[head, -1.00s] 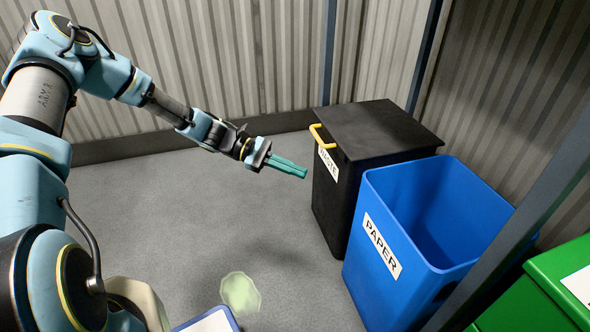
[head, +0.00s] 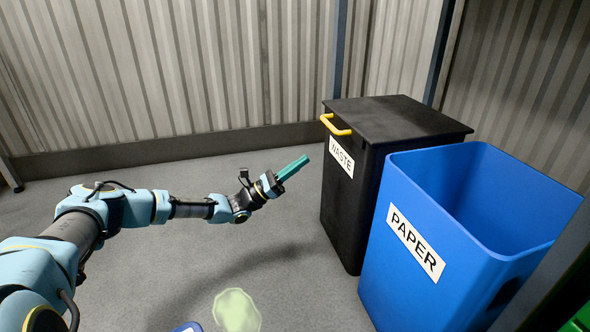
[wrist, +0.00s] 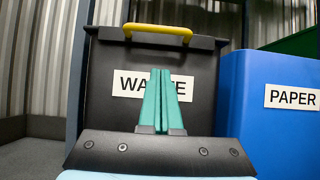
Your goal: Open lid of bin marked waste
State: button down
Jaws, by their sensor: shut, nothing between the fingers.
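The black waste bin (head: 345,215) stands against the back wall with its flat black lid (head: 400,120) shut. A yellow handle (head: 335,125) is on the lid's front edge, above the white WASTE label (head: 341,158). In the wrist view the yellow handle (wrist: 157,33) crosses the top of the bin, above the fingertips. My gripper (head: 306,159) has teal fingers, shut and empty, pointing up and right toward the bin front, below the handle. In the wrist view my gripper (wrist: 160,72) covers the middle of the WASTE label (wrist: 130,85). It appears apart from the bin.
An open blue PAPER bin (head: 400,280) stands close at the right of the waste bin. A green bin (head: 572,322) is at the lower right edge. A pale green patch (head: 237,310) lies on the floor.

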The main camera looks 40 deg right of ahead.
jog(key=s+d+r+b, duration=0.2)
jog(key=d+r+b, duration=0.1)
jog(key=d+r, duration=0.2)
notch_tip(320, 180, up, 2)
jog(key=shift+s+d+r, duration=0.15)
jog(key=shift+d, duration=0.1)
